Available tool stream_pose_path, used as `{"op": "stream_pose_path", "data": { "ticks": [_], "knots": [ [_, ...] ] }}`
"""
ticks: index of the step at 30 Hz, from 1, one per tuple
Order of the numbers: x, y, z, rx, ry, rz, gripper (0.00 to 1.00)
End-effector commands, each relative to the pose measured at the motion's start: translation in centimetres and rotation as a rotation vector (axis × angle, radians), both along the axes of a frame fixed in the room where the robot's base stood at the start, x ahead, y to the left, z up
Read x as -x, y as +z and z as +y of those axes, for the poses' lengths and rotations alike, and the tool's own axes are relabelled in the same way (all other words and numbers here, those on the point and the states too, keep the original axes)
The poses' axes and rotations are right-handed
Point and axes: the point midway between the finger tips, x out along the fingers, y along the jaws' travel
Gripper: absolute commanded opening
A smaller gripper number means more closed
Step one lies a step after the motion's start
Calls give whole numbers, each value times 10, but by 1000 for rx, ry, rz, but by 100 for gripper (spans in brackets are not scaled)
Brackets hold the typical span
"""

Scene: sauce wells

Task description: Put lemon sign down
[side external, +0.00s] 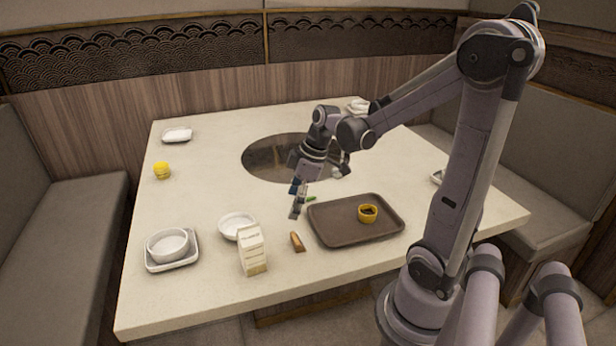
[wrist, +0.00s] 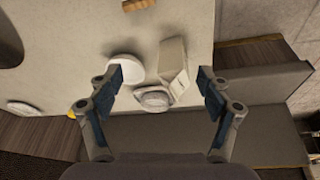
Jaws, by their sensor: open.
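No thing that I can clearly tell is a lemon sign shows in either view. A small brown wedge-shaped piece (side external: 297,241) lies on the table left of the tray; part of it shows at the top edge of the wrist view (wrist: 138,5). A small green piece (side external: 311,199) lies by the tray's far left corner. A yellow cup (side external: 162,171) stands at the table's left side. My gripper (side external: 297,202) is over the table between the dark round recess and the tray. In the wrist view my gripper (wrist: 160,78) has its fingers wide apart, with nothing held between them.
A white carton (side external: 252,249), a white plate (side external: 237,225) and a bowl (side external: 168,245) on a square dish stand at the front left. The left middle of the table is clear.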

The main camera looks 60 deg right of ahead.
Motion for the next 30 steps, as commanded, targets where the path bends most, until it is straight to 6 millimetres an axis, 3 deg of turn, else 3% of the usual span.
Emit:
{"op": "stream_pose_path", "data": {
  "ticks": [1,6,15,21,30],
  "knots": [
    [1,8,18,11,-35,-9,78],
    [8,30,64,23,-189,-69,78],
    [29,51,128,-51,-405,-224,78],
    [36,56,145,-106,-470,-278,78],
    [37,57,147,-116,-484,-286,78]
  ]
}}
